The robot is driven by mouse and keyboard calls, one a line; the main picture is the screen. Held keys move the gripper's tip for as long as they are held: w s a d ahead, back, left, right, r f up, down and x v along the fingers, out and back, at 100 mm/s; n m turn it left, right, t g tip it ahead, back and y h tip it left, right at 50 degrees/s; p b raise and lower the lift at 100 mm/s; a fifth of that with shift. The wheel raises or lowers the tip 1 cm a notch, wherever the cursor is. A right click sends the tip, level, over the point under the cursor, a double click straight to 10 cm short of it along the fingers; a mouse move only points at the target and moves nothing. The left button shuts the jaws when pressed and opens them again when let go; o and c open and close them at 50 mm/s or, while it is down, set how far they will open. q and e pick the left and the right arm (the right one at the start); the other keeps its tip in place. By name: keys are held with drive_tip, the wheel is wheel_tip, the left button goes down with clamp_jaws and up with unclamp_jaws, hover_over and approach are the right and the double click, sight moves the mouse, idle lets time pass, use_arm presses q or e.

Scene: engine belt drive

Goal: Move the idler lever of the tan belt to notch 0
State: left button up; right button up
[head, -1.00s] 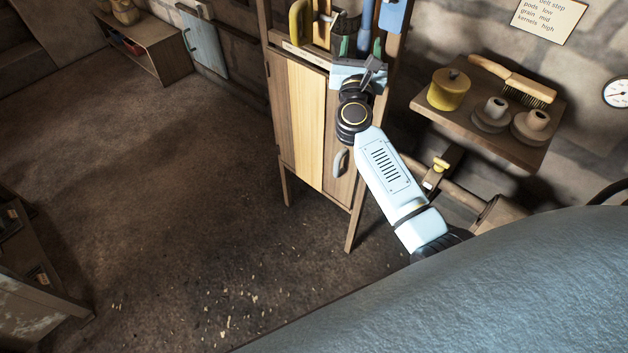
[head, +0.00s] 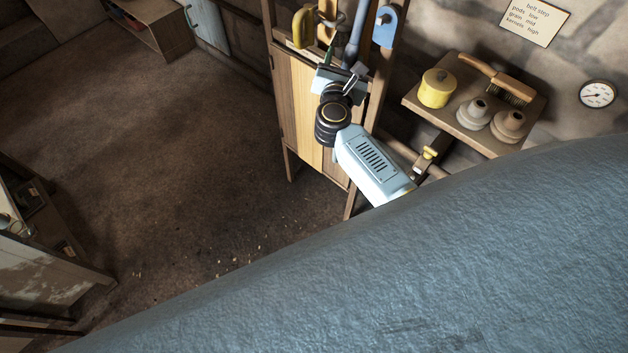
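A tall wooden frame with a cabinet (head: 302,105) stands upper centre. In its upper opening I see a yellow curved part (head: 300,28), a blue-grey bar (head: 358,38) and a pale blue plate (head: 385,27) with a round hole. I cannot tell which part is the tan belt's idler lever, and no notch marks can be read. My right gripper (head: 352,82) is in front of the lower edge of this opening, just below the blue-grey bar. Its fingers are small and overlap the parts behind, so I cannot tell whether it is open or touching anything. My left gripper is out of view.
A large blue-grey textured surface (head: 430,270) fills the lower right and hides what lies behind. A shelf (head: 420,104) right of the frame holds a yellow pot (head: 437,88), a brush (head: 500,80) and two grey-brown pieces.

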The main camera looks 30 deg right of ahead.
drive_tip(key=b+v, duration=0.3)
drive_tip(key=v, duration=1.1)
drive_tip(key=s+a+f+n+y+b, duration=0.1)
drive_tip(key=a+f+n+y+b, duration=0.2)
drive_tip(key=f+n, duration=0.8)
drive_tip(key=s+a+f+n+t+y+b, duration=0.1)
drive_tip(key=a+f+n+y+b, duration=0.2)
drive_tip(key=f+n, duration=0.9)
drive_tip(key=shift+f+y+b, duration=0.8)
drive_tip(key=shift+f+y, duration=0.5)
drive_tip(key=shift+f, duration=1)
drive_tip(key=shift+s, duration=0.1)
drive_tip(key=shift+c, duration=0.4)
